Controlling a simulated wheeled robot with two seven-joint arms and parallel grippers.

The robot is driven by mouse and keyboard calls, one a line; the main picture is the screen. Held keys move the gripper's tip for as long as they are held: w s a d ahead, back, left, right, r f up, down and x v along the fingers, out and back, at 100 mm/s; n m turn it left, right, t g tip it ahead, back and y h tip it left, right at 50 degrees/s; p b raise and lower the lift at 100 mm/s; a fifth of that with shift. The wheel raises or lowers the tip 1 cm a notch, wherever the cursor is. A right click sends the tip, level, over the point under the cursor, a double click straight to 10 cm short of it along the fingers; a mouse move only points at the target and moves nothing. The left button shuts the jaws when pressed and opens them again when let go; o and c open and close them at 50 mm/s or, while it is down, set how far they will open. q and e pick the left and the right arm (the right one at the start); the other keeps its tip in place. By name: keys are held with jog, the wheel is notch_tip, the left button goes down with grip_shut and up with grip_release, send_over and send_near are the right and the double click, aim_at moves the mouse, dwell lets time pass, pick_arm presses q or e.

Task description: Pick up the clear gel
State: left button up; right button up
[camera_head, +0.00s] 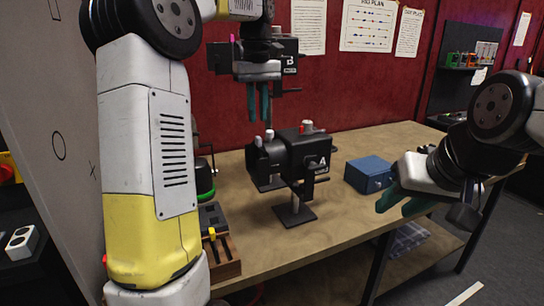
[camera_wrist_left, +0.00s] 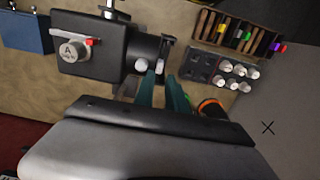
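I cannot pick out the clear gel with certainty. My left gripper (camera_head: 258,118) points down above the table, behind the black device marked A (camera_head: 296,155). Its teal fingers (camera_wrist_left: 164,76) are a little apart with nothing seen between them. My right gripper (camera_head: 396,208) is at the table's right front edge, its teal fingers apart and empty.
Device A stands on a post and plate; device B (camera_head: 289,64) is behind my left gripper. A blue box (camera_head: 369,175) sits right of A. Bare tabletop (camera_head: 340,222) lies in front of A.

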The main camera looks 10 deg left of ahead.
aim_at(258, 137)
pick_arm(q)
notch_tip(258, 137, down, 6)
jog(key=shift+r, duration=0.1)
grip_shut()
dwell(1.5)
